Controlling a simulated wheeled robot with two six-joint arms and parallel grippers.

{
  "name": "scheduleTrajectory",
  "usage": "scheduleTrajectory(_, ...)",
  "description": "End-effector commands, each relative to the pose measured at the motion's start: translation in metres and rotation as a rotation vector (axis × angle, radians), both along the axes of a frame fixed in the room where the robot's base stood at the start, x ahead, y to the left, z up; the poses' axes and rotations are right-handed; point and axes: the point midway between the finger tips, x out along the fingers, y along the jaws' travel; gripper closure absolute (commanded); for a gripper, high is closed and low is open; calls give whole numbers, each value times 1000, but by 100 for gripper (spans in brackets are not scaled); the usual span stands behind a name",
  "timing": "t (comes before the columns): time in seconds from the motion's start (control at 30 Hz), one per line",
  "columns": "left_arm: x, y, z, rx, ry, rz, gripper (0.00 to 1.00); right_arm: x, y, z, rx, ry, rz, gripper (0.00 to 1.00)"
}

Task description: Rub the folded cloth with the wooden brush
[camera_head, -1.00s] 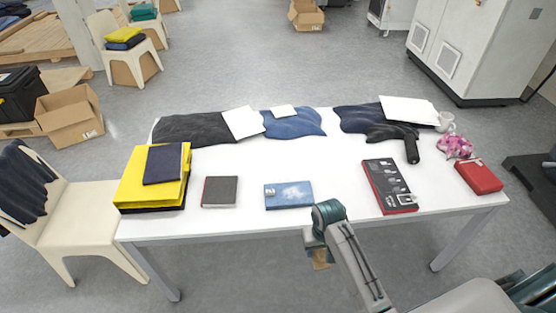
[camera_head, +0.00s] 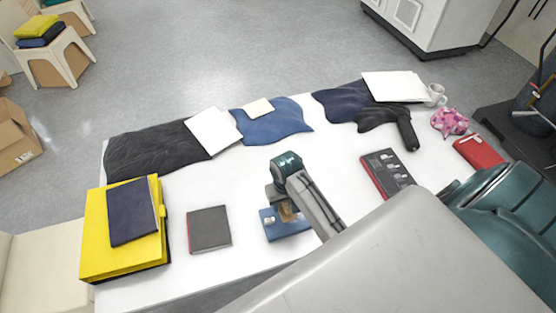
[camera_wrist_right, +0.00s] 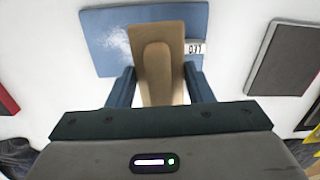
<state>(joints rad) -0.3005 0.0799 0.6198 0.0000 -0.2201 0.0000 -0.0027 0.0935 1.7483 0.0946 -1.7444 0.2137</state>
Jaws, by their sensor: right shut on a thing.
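The folded blue cloth (camera_head: 272,229) lies near the front edge of the white table. The wooden brush (camera_wrist_right: 157,50) is tan and flat, and covers the middle of the cloth in that view. My right gripper (camera_wrist_right: 160,82) is shut on the brush's handle, one dark finger on each side. In the head view my right gripper (camera_head: 288,208) is over the cloth and hides part of it. I cannot tell whether the brush touches the cloth. My left gripper is not in view.
A dark grey book (camera_head: 209,229) lies left of the cloth, beside a yellow stack (camera_head: 95,245) with a navy item (camera_head: 133,211) on top. A black-and-red box (camera_head: 388,170) lies right. Dark and blue garments (camera_head: 275,125) line the back. White table shows between them.

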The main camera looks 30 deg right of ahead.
Motion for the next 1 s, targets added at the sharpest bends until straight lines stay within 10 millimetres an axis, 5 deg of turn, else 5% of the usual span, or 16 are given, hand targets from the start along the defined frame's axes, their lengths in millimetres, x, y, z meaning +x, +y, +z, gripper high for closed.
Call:
scheduleTrajectory(0.5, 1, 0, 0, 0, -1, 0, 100, 0, 0, -48, 1, 1, 0, 71)
scheduleTrajectory(1.0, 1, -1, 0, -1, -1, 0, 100, 0, 0, -57, 0, 0, 0, 71)
